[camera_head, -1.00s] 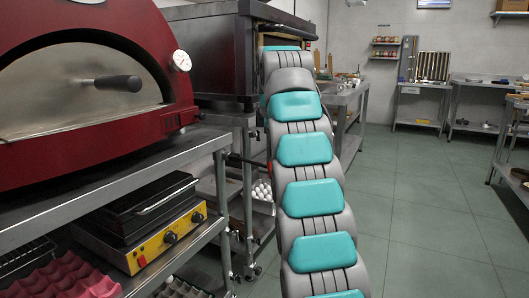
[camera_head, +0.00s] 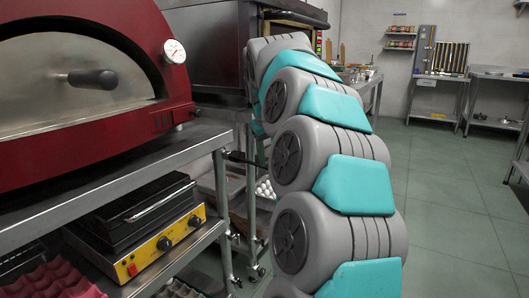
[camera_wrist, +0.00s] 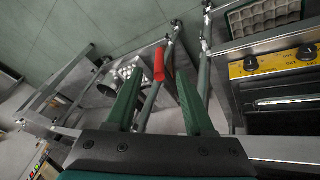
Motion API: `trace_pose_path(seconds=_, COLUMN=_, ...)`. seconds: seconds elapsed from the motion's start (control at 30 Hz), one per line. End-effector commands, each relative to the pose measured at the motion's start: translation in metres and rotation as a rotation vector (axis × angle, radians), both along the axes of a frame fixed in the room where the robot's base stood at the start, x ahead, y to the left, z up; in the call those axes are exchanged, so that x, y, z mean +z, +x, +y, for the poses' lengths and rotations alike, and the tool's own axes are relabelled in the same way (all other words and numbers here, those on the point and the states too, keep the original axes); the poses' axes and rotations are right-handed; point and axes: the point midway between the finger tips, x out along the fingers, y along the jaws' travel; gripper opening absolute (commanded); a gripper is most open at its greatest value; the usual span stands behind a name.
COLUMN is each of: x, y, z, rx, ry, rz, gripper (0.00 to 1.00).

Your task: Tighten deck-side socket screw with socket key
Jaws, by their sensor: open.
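In the wrist view, my gripper (camera_wrist: 158,78) is open, with its two green fingers spread apart. A red handle-like piece (camera_wrist: 159,66) shows between the fingertips, in front of the metal stand legs. It may be the socket key; its shaft and tip cannot be made out, and I cannot tell whether it touches a finger. In the head view my own arm hides the gripper. No socket screw can be made out in either view.
A red domed oven (camera_head: 90,90) stands on a steel stand (camera_head: 150,160), with a yellow-fronted grill (camera_head: 165,243) on its lower shelf. A dark deck oven (camera_head: 205,45) stands behind. The floor (camera_head: 450,210) at right is clear.

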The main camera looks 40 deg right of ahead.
Motion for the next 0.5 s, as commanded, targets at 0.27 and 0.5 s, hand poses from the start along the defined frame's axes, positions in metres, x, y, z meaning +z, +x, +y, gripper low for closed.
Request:
trace_pose_path(seconds=0.27, x=-0.025, y=0.008, z=-0.009, rx=0.001, ry=-0.001, rz=0.004, gripper=0.53)
trace_pose_path(seconds=0.5, x=-0.058, y=0.019, z=-0.019, rx=0.002, ry=0.002, rz=0.006, gripper=0.53)
